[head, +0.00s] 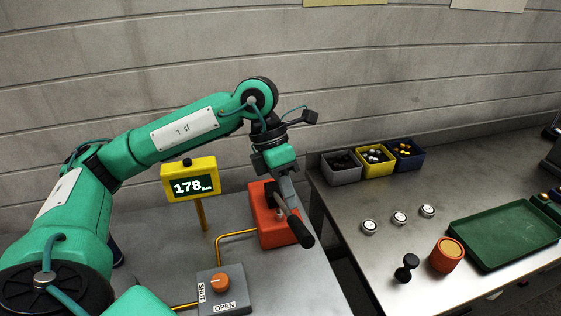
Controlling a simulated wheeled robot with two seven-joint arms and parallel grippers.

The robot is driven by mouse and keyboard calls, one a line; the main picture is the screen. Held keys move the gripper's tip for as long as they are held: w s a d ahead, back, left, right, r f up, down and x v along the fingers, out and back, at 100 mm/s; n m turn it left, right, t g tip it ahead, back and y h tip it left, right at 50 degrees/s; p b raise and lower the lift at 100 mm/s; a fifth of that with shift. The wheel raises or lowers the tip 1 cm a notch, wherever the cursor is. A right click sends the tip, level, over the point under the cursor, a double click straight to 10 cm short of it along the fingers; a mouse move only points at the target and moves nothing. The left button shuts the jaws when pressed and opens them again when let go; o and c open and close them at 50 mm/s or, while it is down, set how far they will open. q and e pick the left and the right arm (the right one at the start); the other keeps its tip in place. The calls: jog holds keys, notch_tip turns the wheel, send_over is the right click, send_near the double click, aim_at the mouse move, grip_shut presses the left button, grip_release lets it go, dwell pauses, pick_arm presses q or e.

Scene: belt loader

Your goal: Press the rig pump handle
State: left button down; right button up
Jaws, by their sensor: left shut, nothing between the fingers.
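The rig pump is a red-orange box (275,235) on the left bench. Its handle (301,232) has a black grip that points down and toward me on the box's right side. My left gripper (288,200) points down right above the pump, shut and empty, its fingertips at or just above the handle's lever. I cannot tell whether they touch it. The fingers hide part of the lever and the pump's top. A yellow gauge (190,182) on a post reads 178 bar. My right gripper is not in view.
A grey valve block (222,296) with an orange knob, marked SHUT and OPEN, sits in front of the pump, joined by a yellow pipe (225,235). On the right bench are small bins (376,160), round gauges, an orange tin (447,256) and a green tray (505,235).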

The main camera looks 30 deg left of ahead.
aim_at(298, 224)
pick_arm(q)
jog(key=shift+p+x, duration=0.55)
jog(key=shift+x, duration=1.4)
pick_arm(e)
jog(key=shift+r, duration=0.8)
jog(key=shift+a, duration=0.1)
